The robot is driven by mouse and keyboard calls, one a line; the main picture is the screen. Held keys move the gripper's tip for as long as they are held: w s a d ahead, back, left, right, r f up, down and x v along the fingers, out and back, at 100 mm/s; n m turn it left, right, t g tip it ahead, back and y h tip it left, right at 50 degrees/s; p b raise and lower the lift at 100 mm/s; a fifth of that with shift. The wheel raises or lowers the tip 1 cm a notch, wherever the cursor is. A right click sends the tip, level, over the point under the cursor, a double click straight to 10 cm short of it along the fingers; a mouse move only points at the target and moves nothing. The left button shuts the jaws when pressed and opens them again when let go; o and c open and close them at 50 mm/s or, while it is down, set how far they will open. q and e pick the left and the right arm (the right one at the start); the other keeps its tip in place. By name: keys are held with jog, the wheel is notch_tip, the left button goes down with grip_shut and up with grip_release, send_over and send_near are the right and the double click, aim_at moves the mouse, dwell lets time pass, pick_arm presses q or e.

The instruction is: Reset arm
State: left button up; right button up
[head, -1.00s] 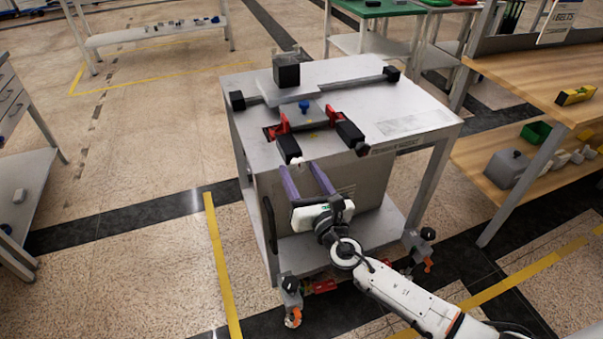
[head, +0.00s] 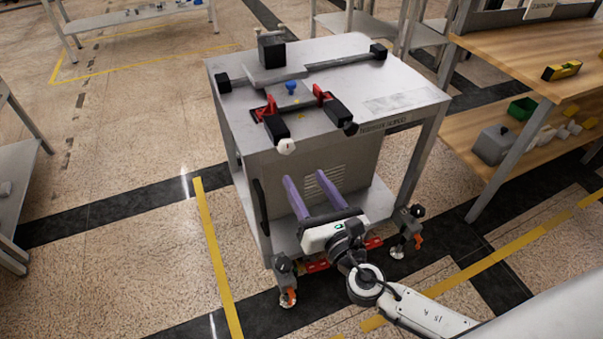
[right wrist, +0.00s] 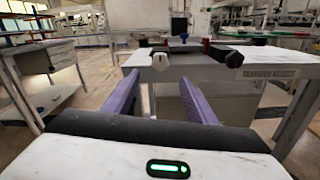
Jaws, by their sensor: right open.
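My right gripper (head: 308,184) has two purple fingers spread apart with nothing between them. In the head view it is in front of the grey wheeled cart (head: 400,82), below the level of its top. In the right wrist view the open fingers (right wrist: 162,95) point toward the cart (right wrist: 222,72), apart from each other. On the cart top is a fixture with red clamps (head: 265,110), dark-ended handles and a blue knob (head: 291,87). My left gripper is not in view.
A wooden bench (head: 510,62) stands at the right, with a yellow level (head: 562,71) on top and a green bin (head: 522,108) on its lower shelf. A grey table edge (head: 22,185) is at the left. The floor between that table and the cart is clear.

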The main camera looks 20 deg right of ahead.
jog(key=shift+s, duration=0.1)
dwell(0.4)
jog(key=s+a+f+m+g+y, duration=0.1)
jog(key=s+f+m+g, duration=0.3)
jog(key=s+f+m, duration=0.6)
jog(key=s+a+f+m+g+y, duration=0.1)
jog(key=s+f+m+g, duration=0.4)
jog(key=m, duration=1.7)
jog(key=s+f, duration=0.4)
jog(key=s, duration=0.3)
jog(key=shift+a+f, duration=0.35)
jog(key=shift+a, duration=0.05)
